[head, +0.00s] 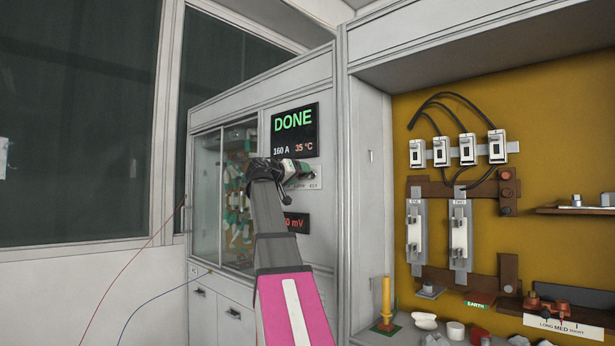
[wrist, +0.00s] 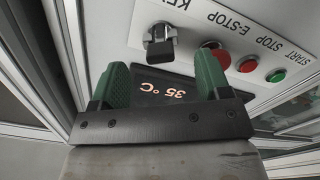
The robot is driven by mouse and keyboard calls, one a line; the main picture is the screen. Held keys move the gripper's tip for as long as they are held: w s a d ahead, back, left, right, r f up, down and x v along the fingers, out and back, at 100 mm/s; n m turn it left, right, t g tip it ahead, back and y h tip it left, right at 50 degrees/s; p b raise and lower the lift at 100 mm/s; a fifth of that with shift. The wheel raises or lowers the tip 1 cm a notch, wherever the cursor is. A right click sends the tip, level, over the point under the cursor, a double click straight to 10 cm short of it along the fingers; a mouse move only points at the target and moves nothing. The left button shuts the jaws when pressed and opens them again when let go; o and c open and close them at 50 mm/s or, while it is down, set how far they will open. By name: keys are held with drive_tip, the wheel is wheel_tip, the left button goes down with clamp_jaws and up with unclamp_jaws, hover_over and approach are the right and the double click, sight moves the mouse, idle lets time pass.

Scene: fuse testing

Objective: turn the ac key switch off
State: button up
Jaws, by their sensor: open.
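The AC key switch shows in the wrist view as a silver round lock with a black key (wrist: 161,47) in it, on the pale cabinet panel under the word KEY, which reads upside down. My gripper (wrist: 160,78) is open, with one green finger on each side of the key's position in the picture and nothing between them. The fingers look apart from the key; the exact gap in depth cannot be told. In the head view my gripper (head: 298,170) is at the cabinet front, below the DONE display (head: 295,131), and hides the key switch.
Right of the key in the wrist view are a red E-stop (wrist: 213,53), a red stop button (wrist: 248,65) and a green start button (wrist: 276,76). The head view shows a glass-doored cabinet section (head: 206,190) at left and a yellow fuse board (head: 555,125) at right.

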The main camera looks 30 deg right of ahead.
sight(303, 174)
drive_tip(key=shift+x, duration=2.55)
drive_tip(key=c, duration=0.9)
